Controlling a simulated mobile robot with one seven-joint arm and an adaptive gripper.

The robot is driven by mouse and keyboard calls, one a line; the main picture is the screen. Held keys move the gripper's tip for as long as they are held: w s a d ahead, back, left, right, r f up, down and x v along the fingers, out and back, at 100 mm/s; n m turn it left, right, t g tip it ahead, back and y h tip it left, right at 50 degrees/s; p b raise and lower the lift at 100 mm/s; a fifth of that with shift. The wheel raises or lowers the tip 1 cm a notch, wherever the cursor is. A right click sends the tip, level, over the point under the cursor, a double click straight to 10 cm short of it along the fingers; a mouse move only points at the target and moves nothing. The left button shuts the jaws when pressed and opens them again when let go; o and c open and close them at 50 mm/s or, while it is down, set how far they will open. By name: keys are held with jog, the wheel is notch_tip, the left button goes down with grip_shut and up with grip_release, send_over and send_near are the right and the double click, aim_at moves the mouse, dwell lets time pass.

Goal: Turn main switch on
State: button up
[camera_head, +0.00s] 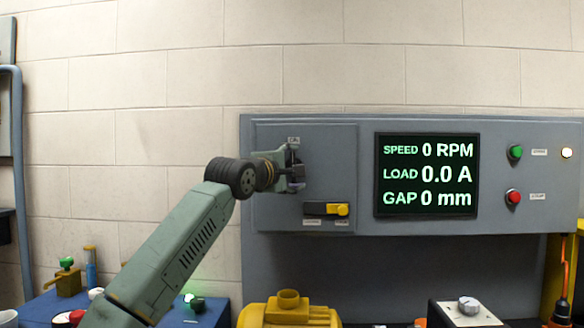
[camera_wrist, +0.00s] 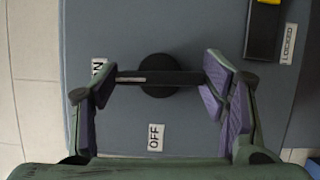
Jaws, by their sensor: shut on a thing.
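The main switch (camera_wrist: 160,90) is a black bar handle on a round base on the grey panel. In the wrist view the bar lies level, and its end with a pale line is beside the ON label (camera_wrist: 99,70), which is partly covered by a finger. The OFF label (camera_wrist: 156,138) is below the base. My gripper (camera_wrist: 160,79) is shut on the switch, one purple-padded finger at each end of the bar. In the head view my gripper (camera_head: 291,170) is at the panel's upper left and hides most of the switch.
A yellow lever (camera_head: 340,209) sits just below the switch, near a LOCKED label (camera_wrist: 288,44). The display (camera_head: 427,175) at right reads 0 RPM, 0.0 A and 0 mm. A green button (camera_head: 515,152) and a red button (camera_head: 513,197) are further right. A yellow motor (camera_head: 289,312) stands below.

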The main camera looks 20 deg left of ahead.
jog(key=shift+m, duration=0.5)
jog(key=o, duration=1.1)
jog(key=shift+o, duration=0.2)
jog(key=s+a, duration=0.1)
jog(key=s, duration=1.1)
jog(key=shift+a, duration=0.15)
